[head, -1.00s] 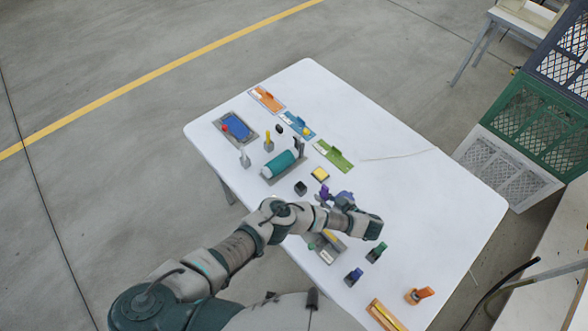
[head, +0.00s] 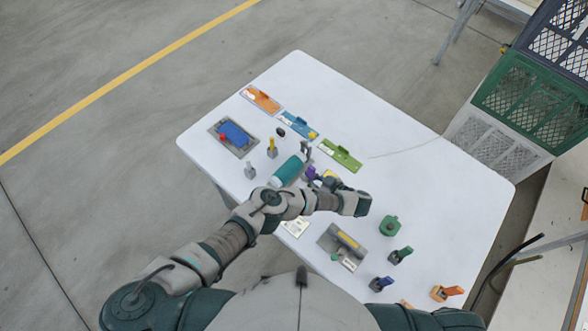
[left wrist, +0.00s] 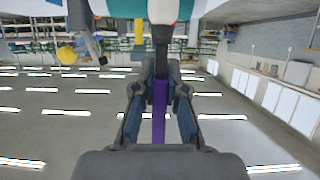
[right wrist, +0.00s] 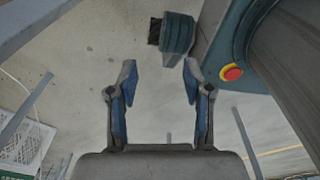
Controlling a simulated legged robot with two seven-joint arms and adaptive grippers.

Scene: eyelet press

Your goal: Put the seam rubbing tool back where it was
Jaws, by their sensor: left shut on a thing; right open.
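My left gripper (head: 322,181) is shut on a slim purple tool (head: 311,172), seemingly the seam rubbing tool, above the middle of the white table. In the left wrist view the purple handle (left wrist: 159,112) runs between the fingers and a dark end (left wrist: 161,40) points toward the teal press (left wrist: 125,8). In the head view the tool is close to the right end of the teal cylinder (head: 288,170); whether they touch cannot be told. My arm hides part of the table below. My right gripper (right wrist: 160,78) is open and empty, over the floor.
Orange (head: 261,100), blue (head: 298,125) and green (head: 341,155) plates line the table's back. A trowel plate (head: 328,240) and green block (head: 390,226) are right.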

